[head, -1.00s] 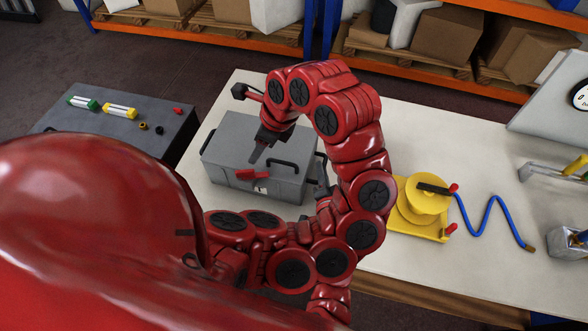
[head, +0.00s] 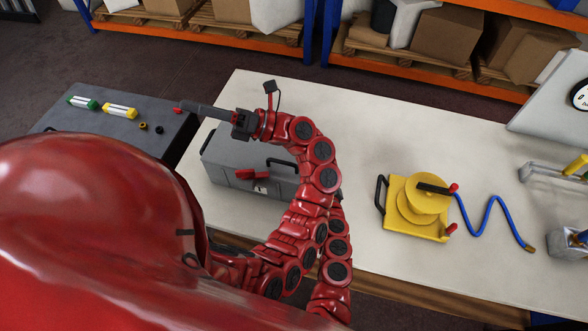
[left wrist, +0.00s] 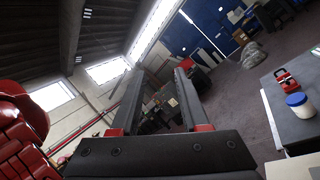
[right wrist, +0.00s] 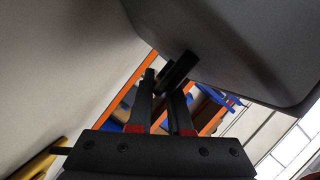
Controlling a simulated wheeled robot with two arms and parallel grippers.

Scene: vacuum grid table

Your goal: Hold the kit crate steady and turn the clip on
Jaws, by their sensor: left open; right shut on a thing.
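The grey kit crate (head: 225,155) stands on the pale table. A red clip (head: 253,174) lies roughly level on its front, above a small white label. My left gripper (head: 187,107) is above the crate's far left part, pointing left, open and empty, away from the clip. In the left wrist view its two fingers (left wrist: 160,76) are apart with nothing between. My right gripper (right wrist: 163,85) is shut on a black handle (right wrist: 180,70) of the crate in the right wrist view. In the head view my arms hide that gripper.
A yellow reel device (head: 410,205) with a blue hose (head: 490,215) is on the table to the right. A dark side table (head: 110,125) at left carries green and yellow tubes and small parts. The table behind the crate is clear.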

